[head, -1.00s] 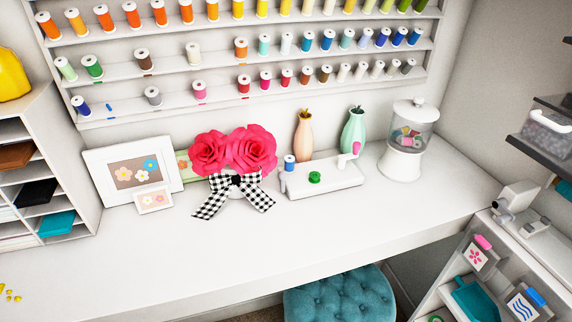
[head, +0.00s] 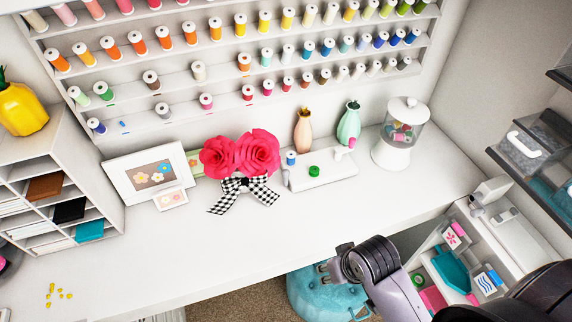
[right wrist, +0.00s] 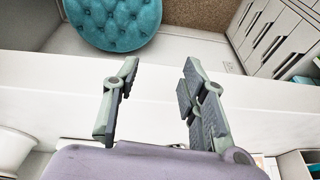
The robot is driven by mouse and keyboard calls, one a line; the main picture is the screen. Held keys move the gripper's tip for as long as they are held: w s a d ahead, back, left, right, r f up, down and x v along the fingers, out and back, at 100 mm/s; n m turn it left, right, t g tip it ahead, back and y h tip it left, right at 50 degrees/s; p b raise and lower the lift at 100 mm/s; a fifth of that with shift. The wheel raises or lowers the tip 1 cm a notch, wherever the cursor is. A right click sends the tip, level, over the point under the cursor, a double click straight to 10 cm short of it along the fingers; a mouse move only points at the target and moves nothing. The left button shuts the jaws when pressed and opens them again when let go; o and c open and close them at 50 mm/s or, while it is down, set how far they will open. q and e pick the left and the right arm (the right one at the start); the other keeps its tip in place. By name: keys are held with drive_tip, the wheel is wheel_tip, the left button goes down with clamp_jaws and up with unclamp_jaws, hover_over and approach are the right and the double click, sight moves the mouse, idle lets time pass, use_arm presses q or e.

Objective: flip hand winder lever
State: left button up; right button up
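The hand winder (head: 325,176) is a low white box on the desk, below the thread shelves. A blue spool (head: 291,158) stands at its left end and a green spool (head: 314,171) sits on its top. A white lever with a pink knob (head: 351,142) stands at its right end. My right gripper (head: 327,268) is at the desk's front edge, in front of the teal stool and well apart from the winder. In the right wrist view the gripper (right wrist: 155,92) is open and empty. My left gripper is not in view.
Red paper flowers (head: 240,155) with a checked bow stand left of the winder. Two vases (head: 303,130) are behind it, and a white-lidded jar (head: 391,155) is to its right. The desk (head: 230,245) is clear in front. A teal stool (head: 310,292) is below it.

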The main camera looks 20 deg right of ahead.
drive_tip(key=w+m, duration=0.1)
drive_tip(key=w, duration=0.1)
drive_tip(key=w+r+m, duration=0.1)
drive_tip(key=w+m, duration=0.2)
drive_tip(key=w, duration=0.2)
drive_tip(key=shift+d+r+m+y, duration=0.3)
drive_tip(key=shift+r, duration=0.05)
drive_tip(key=w+r+m, duration=0.2)
drive_tip(key=w, duration=0.1)
drive_tip(key=w+r+m, duration=0.1)
drive_tip(key=w, duration=0.1)
drive_tip(key=shift+w+d+r+m+y, duration=0.1)
drive_tip(key=shift+w+d+m+y, duration=0.15)
drive_tip(key=shift+m+y, duration=0.05)
drive_tip(key=w+d+r+m+y+p, duration=0.1)
drive_tip(key=w+d+r+m+y, duration=0.1)
drive_tip(key=w+r+m, duration=1.1)
drive_tip(key=n+b, duration=0.2)
approach(288, 171)
use_arm(q)
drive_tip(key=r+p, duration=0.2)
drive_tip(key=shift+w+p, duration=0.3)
drive_tip(key=shift+p, duration=0.1)
use_arm(e)
drive_tip(key=shift+g, duration=0.3)
drive_tip(key=x, duration=1.1)
drive_tip(key=shift+w+a, duration=0.1)
drive_tip(key=shift+w, duration=0.25)
